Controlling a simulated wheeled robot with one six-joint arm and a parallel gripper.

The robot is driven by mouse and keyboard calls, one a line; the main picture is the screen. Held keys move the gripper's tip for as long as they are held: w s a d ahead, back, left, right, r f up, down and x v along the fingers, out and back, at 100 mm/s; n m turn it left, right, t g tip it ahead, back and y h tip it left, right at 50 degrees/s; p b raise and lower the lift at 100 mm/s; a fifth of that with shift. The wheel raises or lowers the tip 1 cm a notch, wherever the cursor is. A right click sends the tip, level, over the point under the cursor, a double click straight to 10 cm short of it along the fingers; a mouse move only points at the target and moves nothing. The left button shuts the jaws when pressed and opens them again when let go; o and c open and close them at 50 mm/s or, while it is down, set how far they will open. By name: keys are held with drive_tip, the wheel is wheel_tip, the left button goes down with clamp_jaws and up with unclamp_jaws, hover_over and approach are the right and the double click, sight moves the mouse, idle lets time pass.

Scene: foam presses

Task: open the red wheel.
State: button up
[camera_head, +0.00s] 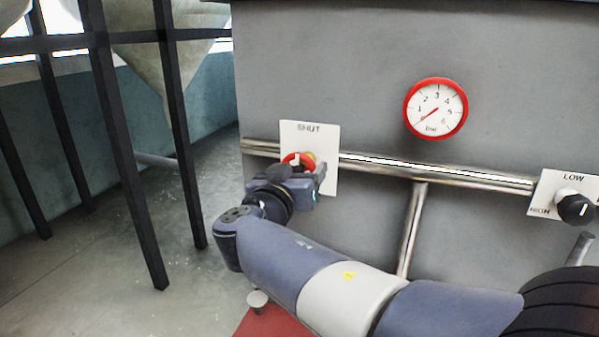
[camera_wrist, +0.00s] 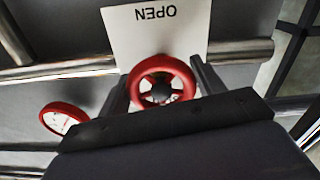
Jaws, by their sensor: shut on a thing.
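The red wheel (camera_head: 291,158) sits on a pipe in front of a white plate (camera_head: 325,136). The plate reads SHUT at its top in the head view. My gripper (camera_head: 304,180) covers the lower part of the wheel and plate in the head view. Its two dark fingers (camera_wrist: 160,70) stand on either side of the wheel and are shut on it. The wheel's lower rim is partly hidden behind my gripper in the wrist view.
A red-rimmed gauge (camera_head: 436,108) is on the grey panel, its needle at the low end. A black knob (camera_head: 576,208) on a LOW/HIGH plate is at right. Dark frame posts (camera_head: 183,140) stand left of the panel, with open floor (camera_head: 100,265) around them.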

drive_tip(key=shift+c, duration=1.3)
